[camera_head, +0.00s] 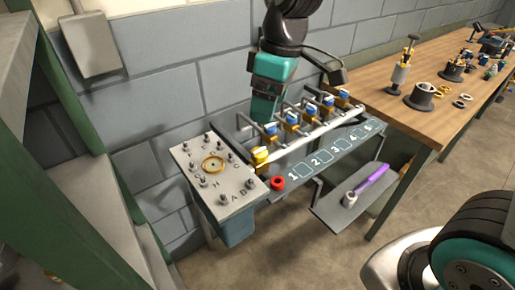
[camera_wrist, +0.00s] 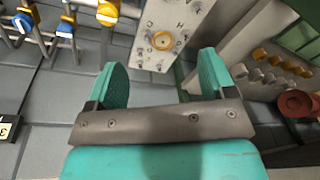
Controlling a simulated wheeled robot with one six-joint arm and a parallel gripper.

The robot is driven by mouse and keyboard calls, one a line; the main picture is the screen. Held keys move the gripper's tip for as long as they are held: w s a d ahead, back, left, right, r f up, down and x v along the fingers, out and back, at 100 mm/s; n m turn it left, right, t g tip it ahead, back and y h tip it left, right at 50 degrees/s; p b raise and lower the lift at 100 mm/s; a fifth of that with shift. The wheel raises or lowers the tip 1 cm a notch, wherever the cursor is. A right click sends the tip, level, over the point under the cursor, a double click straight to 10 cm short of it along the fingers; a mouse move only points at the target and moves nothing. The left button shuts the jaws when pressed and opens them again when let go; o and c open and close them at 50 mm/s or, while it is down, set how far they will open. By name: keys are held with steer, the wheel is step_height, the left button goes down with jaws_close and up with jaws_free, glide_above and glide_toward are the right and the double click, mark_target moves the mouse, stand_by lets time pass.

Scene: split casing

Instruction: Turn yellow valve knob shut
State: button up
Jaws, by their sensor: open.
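A yellow valve knob (camera_head: 260,155) sits at the near left end of the pipe rack, beside the lettered panel. In the wrist view a yellow fitting (camera_wrist: 108,13) shows at the top edge, left of centre; I cannot tell for certain that it is the same knob. My gripper (camera_wrist: 158,72) is open, its two teal fingers apart with nothing between them. In the head view my gripper (camera_head: 263,110) hangs near the wall, above and behind the knob, apart from it. Its fingertips are partly hidden behind the rack.
The lettered panel (camera_head: 185,159) with a gold ring stands left of the rack. Several blue-topped valves (camera_head: 291,119) line the pipe beside my gripper. A red knob (camera_head: 277,183) lies in front. A purple-handled tool (camera_head: 372,178) rests on a low shelf. A wooden bench (camera_head: 390,112) stands right.

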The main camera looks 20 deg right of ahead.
mark_target(259, 149)
steer(key=w+d+f+n+h, duration=0.25)
steer(key=w+f, duration=0.45)
steer(key=w, duration=0.6)
steer(key=shift+y, duration=0.35)
step_height(259, 149, down, 17)
steer(key=p, duration=0.3)
steer(key=shift+p, duration=0.4)
steer(key=c, duration=0.9)
steer(key=shift+c, duration=0.2)
